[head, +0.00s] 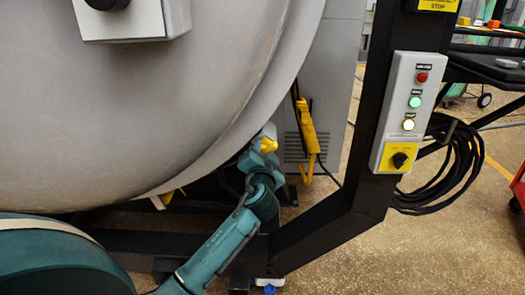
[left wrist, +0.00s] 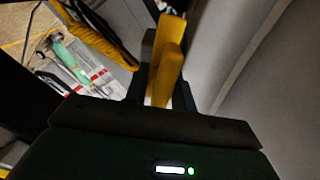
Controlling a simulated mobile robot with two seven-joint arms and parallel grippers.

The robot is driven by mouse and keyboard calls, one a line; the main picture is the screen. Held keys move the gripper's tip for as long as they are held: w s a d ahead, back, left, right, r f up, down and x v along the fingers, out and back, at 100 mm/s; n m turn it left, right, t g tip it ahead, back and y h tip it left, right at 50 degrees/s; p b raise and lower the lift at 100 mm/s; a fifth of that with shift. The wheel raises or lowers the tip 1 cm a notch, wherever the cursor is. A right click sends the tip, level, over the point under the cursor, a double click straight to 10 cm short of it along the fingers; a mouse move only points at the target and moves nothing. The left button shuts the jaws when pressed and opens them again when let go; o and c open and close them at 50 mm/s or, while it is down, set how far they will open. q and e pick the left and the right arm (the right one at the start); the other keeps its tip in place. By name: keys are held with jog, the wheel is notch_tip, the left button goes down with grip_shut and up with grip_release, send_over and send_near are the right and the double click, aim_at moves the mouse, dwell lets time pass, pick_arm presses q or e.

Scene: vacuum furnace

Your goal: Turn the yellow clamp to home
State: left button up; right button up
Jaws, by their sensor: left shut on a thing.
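The yellow clamp (head: 268,145) shows as a small yellow piece at the right lower rim of the big grey furnace door (head: 160,100). My left gripper (head: 262,153) is at that rim and shut on the clamp; the arm and wrist hide most of it in the head view. In the left wrist view the clamp (left wrist: 168,60) is a long yellow bar between the dark fingers of my left gripper (left wrist: 165,95), beside the grey furnace wall. The clamp's pivot is hidden. My right gripper is not in view.
A black frame post (head: 350,185) stands close to the right, carrying a control box (head: 402,110) with buttons and a black knob. Coiled cable (head: 445,165) hangs behind it. A yellow hanging device (head: 309,130) is on the grey cabinet behind. Open floor lies at the lower right.

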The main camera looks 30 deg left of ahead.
pick_arm(q)
jog(key=shift+r+m+p, duration=0.2)
jog(key=shift+m+p, duration=0.45)
jog(key=shift+m, duration=0.05)
jog(key=shift+m+p, duration=5.75)
jog(key=shift+m, duration=2.15)
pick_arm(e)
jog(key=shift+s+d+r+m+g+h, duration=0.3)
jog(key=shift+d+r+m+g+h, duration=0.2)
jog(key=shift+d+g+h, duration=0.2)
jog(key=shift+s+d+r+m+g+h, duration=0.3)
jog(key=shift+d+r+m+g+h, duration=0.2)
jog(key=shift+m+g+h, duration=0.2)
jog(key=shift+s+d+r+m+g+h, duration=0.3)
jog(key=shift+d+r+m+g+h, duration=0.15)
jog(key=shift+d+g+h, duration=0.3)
pick_arm(q)
jog(key=shift+f, duration=0.1)
jog(key=o, duration=0.7)
